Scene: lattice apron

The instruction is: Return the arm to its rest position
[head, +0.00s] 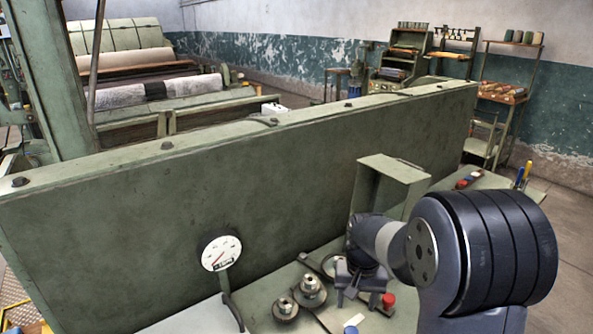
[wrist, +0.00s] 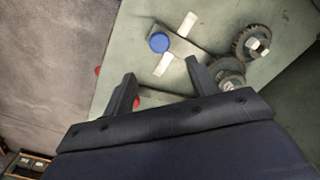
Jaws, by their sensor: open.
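My gripper (head: 360,292) is at the end of my dark arm, low over the green apron top (head: 262,292) at the lower right of the head view. Its jaws are apart. In the wrist view my gripper (wrist: 160,74) shows two dark fingers with an empty gap between them. Beyond the fingertips lies a grey plate with a round blue cap (wrist: 159,42) and white strips. Nothing is held. My arm hides part of the surface on the right of the head view.
Metal gears (head: 310,291) stand left of my gripper, and a red knob (head: 388,300) is close on its right. A dial gauge (head: 222,254) stands further left. A long green panel (head: 240,185) rises behind, with an open green box (head: 393,182) near its right end.

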